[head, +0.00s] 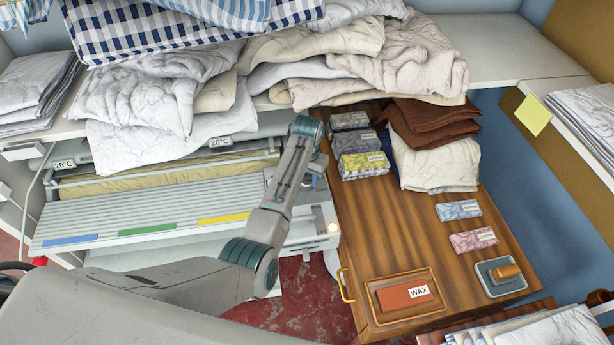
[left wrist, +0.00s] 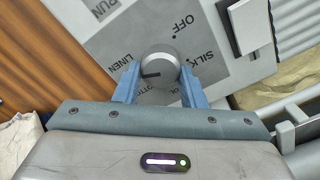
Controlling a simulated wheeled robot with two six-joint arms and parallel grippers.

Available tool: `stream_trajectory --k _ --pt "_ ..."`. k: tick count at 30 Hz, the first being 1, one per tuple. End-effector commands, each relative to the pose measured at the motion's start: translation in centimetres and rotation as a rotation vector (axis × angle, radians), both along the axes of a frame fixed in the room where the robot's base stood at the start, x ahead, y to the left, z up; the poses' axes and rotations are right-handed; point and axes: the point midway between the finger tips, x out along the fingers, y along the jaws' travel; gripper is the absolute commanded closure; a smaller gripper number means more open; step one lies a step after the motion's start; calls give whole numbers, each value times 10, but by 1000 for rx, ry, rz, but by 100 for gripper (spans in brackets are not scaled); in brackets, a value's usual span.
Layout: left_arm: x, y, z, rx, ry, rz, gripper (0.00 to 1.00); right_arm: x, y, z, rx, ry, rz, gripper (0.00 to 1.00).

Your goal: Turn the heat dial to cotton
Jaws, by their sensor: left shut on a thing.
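The round silver heat dial (left wrist: 159,68) sits on the ironer's grey control panel in the left wrist view. Printed words OFF, SILK and LINEN ring it. Lettering below the dial is partly covered by my gripper and reads like parts of wool and cotton. A short dark mark shows on the dial's lower left, but I cannot tell which word it points at. My left gripper (left wrist: 158,84) has its blue fingers on either side of the dial, shut on it. In the head view my left arm hides the dial. My right gripper is not in view.
Piled linens (head: 330,60) lie on the shelf above. A RUN label and a dark-and-white switch (left wrist: 247,25) flank the dial.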

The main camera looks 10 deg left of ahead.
Motion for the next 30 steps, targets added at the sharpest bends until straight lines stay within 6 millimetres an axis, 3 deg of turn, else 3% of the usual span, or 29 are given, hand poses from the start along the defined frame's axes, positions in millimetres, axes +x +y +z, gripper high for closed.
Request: stream_trajectory --k 30 --pt "-1 -3 3 0 -6 -964 86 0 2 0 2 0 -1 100"
